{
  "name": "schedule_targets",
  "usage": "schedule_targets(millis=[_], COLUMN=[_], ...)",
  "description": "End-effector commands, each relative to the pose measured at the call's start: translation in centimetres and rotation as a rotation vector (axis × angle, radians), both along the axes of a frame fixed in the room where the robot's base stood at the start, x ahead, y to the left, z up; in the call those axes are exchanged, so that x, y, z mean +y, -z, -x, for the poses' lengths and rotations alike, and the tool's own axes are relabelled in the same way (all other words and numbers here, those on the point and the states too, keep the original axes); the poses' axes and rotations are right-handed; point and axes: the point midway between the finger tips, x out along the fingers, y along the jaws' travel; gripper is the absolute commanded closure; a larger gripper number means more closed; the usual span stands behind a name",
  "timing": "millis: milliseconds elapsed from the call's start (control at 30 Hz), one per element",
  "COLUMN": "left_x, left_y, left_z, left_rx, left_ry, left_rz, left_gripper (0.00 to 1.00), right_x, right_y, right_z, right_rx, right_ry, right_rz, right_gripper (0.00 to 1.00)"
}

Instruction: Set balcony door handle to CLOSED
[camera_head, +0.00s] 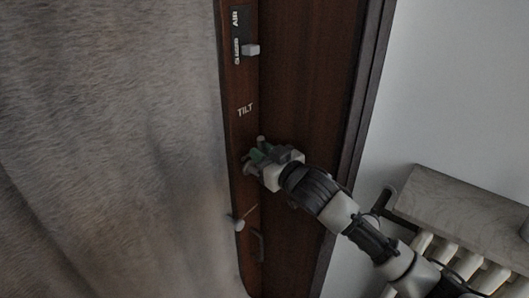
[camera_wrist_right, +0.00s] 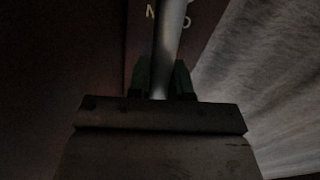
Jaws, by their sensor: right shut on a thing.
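The balcony door (camera_head: 305,70) has a dark brown wooden frame. My right gripper (camera_head: 257,158) is at the frame's left part, below the white word TILT (camera_head: 245,111). Its green-padded fingers also show in the wrist view (camera_wrist_right: 163,78), on both sides of a smooth grey metal bar, the door handle (camera_wrist_right: 171,35). The gripper is shut on this bar. In the head view the gripper covers most of the handle, so its exact angle is hard to tell. Partly cut-off white letters (camera_wrist_right: 170,15) show behind the bar in the wrist view. My left gripper is out of view.
A pale rounded piece (camera_head: 239,223) sticks out below my gripper. A grey curtain-like surface (camera_head: 110,130) fills the left; a radiator (camera_head: 475,268) under a ledge (camera_head: 465,205) stands right.

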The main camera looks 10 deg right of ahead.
Motion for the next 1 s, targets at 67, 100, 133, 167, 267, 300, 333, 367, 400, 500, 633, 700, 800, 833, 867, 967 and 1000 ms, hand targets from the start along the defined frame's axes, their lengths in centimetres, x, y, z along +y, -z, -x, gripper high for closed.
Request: schedule_targets(millis=[67, 100, 133, 167, 267, 300, 333, 367, 400, 500, 633, 700, 800, 833, 867, 967, 1000], left_x=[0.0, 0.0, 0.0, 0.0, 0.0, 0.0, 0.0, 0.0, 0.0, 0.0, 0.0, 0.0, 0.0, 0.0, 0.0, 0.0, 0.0], left_y=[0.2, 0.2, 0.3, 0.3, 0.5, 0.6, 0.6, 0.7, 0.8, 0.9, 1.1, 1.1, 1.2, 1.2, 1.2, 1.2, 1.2], left_z=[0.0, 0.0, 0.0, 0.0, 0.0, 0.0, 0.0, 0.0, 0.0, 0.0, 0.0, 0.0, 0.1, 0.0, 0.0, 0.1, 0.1], left_rx=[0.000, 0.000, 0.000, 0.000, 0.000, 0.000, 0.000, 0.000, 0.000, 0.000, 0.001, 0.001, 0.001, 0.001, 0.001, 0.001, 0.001], left_ry=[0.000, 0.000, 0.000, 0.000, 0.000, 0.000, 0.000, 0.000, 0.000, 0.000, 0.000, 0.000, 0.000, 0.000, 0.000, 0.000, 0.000], left_rz=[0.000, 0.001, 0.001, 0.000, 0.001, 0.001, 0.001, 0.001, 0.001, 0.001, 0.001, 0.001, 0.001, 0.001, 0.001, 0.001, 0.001], left_gripper=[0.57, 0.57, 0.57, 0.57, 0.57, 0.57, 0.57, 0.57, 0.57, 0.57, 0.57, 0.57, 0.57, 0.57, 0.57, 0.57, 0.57], right_x=[0.4, 0.5, 0.7, 0.8, 1.3, 1.4, 1.6, 1.7, 1.8, 2.1, 2.4, 2.5, 2.7, 2.7, 2.7, 2.7, 2.8], right_y=[0.1, 0.2, 0.3, 0.3, 0.4, 0.5, 0.6, 0.6, 0.7, 0.9, 1.1, 1.2, 1.3, 1.3, 1.3, 1.3, 1.3], right_z=[0.3, 0.4, 0.5, 0.6, 1.0, 1.1, 1.2, 1.3, 1.4, 1.6, 1.9, 2.0, 2.1, 2.1, 2.1, 2.1, 2.1], right_rx=[-0.035, -0.053, -0.068, -0.082, -0.131, -0.149, -0.163, -0.176, -0.192, -0.229, -0.267, -0.282, -0.297, -0.300, -0.303, -0.308, -0.309], right_ry=[-0.001, -0.001, -0.001, -0.001, -0.001, -0.002, -0.002, -0.002, -0.002, -0.001, -0.001, -0.002, -0.001, -0.001, -0.001, -0.001, -0.001], right_rz=[0.044, 0.068, 0.087, 0.105, 0.165, 0.188, 0.204, 0.221, 0.242, 0.290, 0.339, 0.358, 0.379, 0.383, 0.386, 0.394, 0.394], right_gripper=[1.00, 1.00, 1.00, 1.00, 1.00, 1.00, 1.00, 1.00, 1.00, 1.00, 1.00, 1.00, 1.00, 1.00, 1.00, 1.00, 1.00])
